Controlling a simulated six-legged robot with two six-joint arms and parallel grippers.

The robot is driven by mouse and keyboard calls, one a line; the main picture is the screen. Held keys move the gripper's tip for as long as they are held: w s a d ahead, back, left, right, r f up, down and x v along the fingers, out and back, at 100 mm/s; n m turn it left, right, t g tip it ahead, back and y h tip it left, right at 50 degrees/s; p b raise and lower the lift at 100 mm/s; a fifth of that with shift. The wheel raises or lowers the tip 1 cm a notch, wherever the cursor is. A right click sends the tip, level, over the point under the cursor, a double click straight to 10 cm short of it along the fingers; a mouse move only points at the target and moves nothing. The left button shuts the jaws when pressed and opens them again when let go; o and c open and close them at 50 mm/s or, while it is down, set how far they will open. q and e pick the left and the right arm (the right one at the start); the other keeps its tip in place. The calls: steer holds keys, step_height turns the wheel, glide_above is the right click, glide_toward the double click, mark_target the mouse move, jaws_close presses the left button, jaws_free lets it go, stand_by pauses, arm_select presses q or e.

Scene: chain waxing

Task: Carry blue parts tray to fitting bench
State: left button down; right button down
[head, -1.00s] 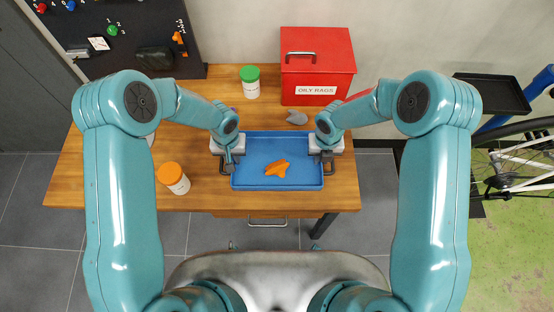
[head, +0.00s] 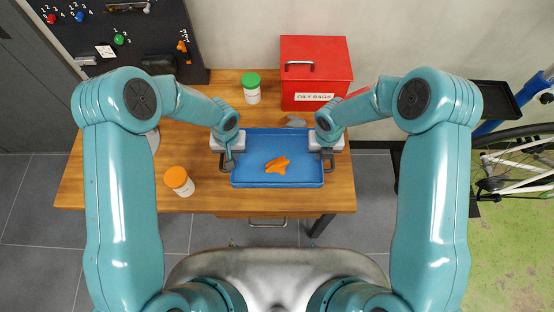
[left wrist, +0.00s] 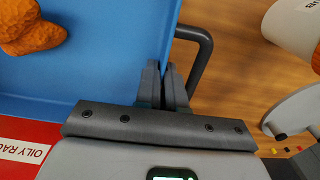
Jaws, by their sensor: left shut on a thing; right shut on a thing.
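The blue parts tray (head: 305,176) is in front of me in the head view, over the front part of the wooden bench, with orange pieces (head: 277,165) inside it. My right gripper (head: 326,158) is shut on the handle at the tray's right end. The tray looks level. I cannot tell whether it touches the bench top.
The wooden bench (head: 115,180) holds an orange-lidded jar (head: 179,181) left of the tray, a green-lidded jar (head: 252,88) and a red oily rags bin (head: 316,75) behind. A dark pegboard (head: 120,40) is back left. A bicycle wheel (head: 515,165) stands right.

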arm_select(q)
steer(key=shift+r, duration=0.1)
arm_select(e)
steer(key=shift+r, duration=0.1)
stand_by(0.5)
